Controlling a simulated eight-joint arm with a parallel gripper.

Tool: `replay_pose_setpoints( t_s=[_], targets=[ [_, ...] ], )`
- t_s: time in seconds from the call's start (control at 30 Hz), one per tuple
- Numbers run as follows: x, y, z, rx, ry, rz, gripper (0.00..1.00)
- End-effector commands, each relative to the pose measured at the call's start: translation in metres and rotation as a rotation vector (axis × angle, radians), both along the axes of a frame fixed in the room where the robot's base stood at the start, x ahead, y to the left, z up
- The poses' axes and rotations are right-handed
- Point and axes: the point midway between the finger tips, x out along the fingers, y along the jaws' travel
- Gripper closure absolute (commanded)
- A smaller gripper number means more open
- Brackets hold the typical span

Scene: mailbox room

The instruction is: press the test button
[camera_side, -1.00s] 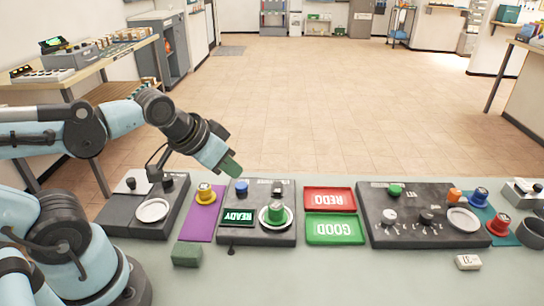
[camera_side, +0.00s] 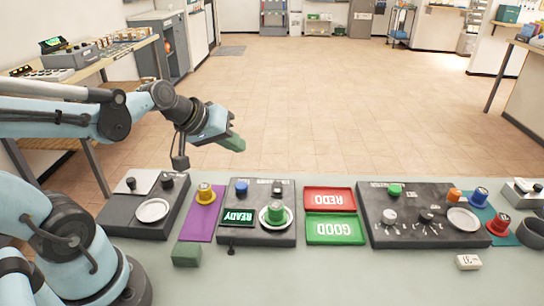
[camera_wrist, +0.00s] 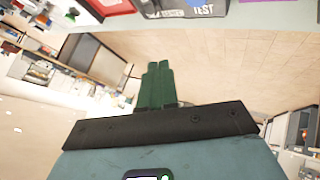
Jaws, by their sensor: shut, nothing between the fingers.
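The blue button is nearest that lettering's side. My gripper (camera_side: 237,144) has green fingers, shut and empty, in the air above and behind the panel, tilted almost level. Its fingers also show in the wrist view (camera_wrist: 158,85).
A red REDO tray (camera_side: 329,199) and a green GOOD tray (camera_side: 335,230) lie right of the panel. A purple mat (camera_side: 197,228) with a yellow button lies left. A green block (camera_side: 186,254) sits in front. Another dark panel (camera_side: 400,231) stands further right.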

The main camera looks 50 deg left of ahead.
Motion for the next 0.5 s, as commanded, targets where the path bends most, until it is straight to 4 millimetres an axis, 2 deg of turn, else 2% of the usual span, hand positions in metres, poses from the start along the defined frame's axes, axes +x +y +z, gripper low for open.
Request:
replay_pose_setpoints(
  t_s=[0.13,0.5],
  targets=[
    [0.0061,0.0112,0.0017,-0.063,-0.025,0.069,1.0],
    [0.0066,0.0116,0.001,-0.068,-0.027,0.072,1.0]
  ],
)
